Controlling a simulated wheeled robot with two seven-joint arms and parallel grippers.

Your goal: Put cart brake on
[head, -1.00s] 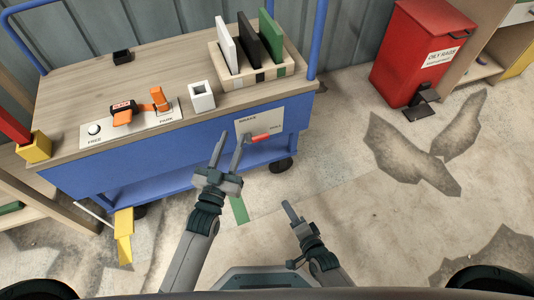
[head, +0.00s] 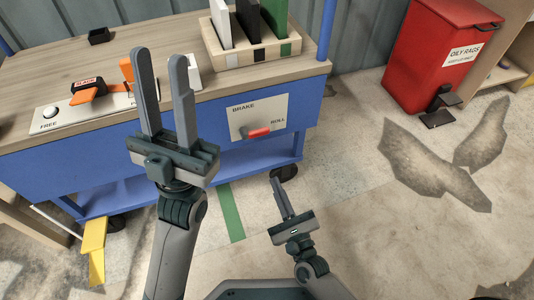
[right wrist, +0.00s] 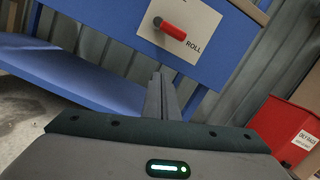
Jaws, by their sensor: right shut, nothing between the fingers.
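The blue cart (head: 200,140) has a white brake plate (head: 271,108) on its side, lettered BRAKE and ROLL. A lever with a red grip (head: 258,132) points right toward ROLL. In the right wrist view the red grip (right wrist: 173,31) shows on the plate above the fingers. My left gripper (head: 163,75) is open and empty, raised in front of the cart and left of the plate. My right gripper (head: 280,188) is shut and empty, low and below the plate, apart from the lever. It also shows in the right wrist view (right wrist: 160,85).
The cart top carries a panel (head: 95,110) marked FREE, with orange parts, and a rack (head: 254,53) of upright boards. A red oily rags bin (head: 435,55) stands right. A yellow piece (head: 94,248) is at lower left. The floor before the plate is clear.

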